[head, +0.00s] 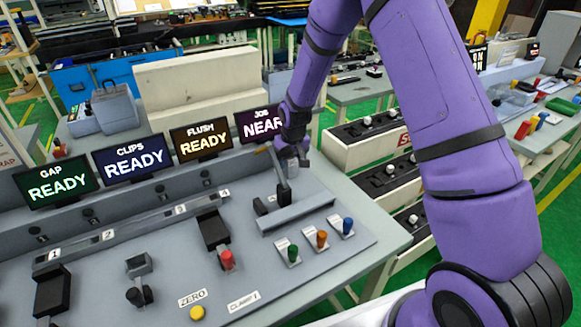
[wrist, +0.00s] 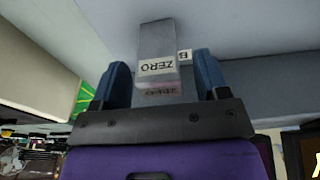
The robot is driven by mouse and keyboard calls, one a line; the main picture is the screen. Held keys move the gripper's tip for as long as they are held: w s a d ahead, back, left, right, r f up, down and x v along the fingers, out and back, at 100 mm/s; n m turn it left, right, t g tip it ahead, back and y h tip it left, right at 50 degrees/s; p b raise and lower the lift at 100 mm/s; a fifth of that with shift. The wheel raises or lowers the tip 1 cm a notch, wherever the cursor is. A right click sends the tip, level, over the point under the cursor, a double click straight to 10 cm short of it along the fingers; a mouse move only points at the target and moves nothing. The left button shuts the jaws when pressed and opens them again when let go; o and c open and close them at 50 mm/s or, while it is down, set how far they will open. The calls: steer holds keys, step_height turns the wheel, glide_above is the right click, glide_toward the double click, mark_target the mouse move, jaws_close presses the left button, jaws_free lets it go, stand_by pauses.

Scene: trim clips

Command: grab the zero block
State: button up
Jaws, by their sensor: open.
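The zero block (wrist: 155,42) is a pale grey block with a ZERO label, upside down in the wrist view. My gripper (wrist: 162,66) is open, with one blue finger on each side of the block. The block's labelled end lies between the fingers, and a gap shows on both sides. In the head view my gripper (head: 291,153) is low over the far right part of the grey console, in front of the JOB screen.
The grey console (head: 330,262) carries a raised grey bar (head: 312,211) with a dark upright lever close to my gripper. Green, orange and blue knobs (head: 321,239) stand in front. The JOB screen (head: 258,124) is close behind. A yellow button (head: 197,313) sits below a ZERO label.

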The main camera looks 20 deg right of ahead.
steer(key=shift+w+f, duration=0.1)
steer(key=shift+f, duration=0.45)
